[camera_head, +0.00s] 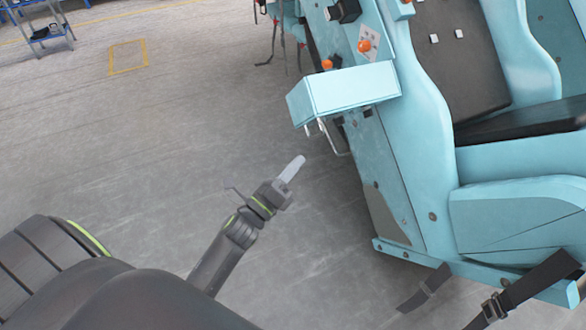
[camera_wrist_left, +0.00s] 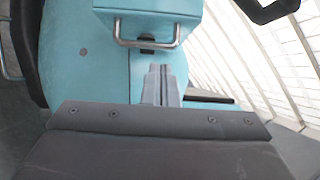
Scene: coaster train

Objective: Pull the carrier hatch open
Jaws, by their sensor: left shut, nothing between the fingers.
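The light-blue carrier (camera_head: 425,130) stands at the right in the head view. A box-shaped light-blue part, apparently the hatch (camera_head: 345,92), juts from its side, with a bent metal handle (camera_head: 338,148) below it. The left wrist view shows the hatch (camera_wrist_left: 150,7) at the top and the U-shaped handle (camera_wrist_left: 147,44) under it. My left gripper (camera_head: 294,168) is shut and empty, below and left of the handle, apart from it in the head view. In the left wrist view its fingers (camera_wrist_left: 161,85) point toward the handle. My right gripper is not in view.
Orange knobs (camera_head: 364,46) sit on the carrier above the hatch. Black straps (camera_head: 520,290) hang at the lower right. A blue shelf cart (camera_head: 45,32) stands far off at the upper left. The grey floor (camera_head: 150,130) left of the carrier is clear.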

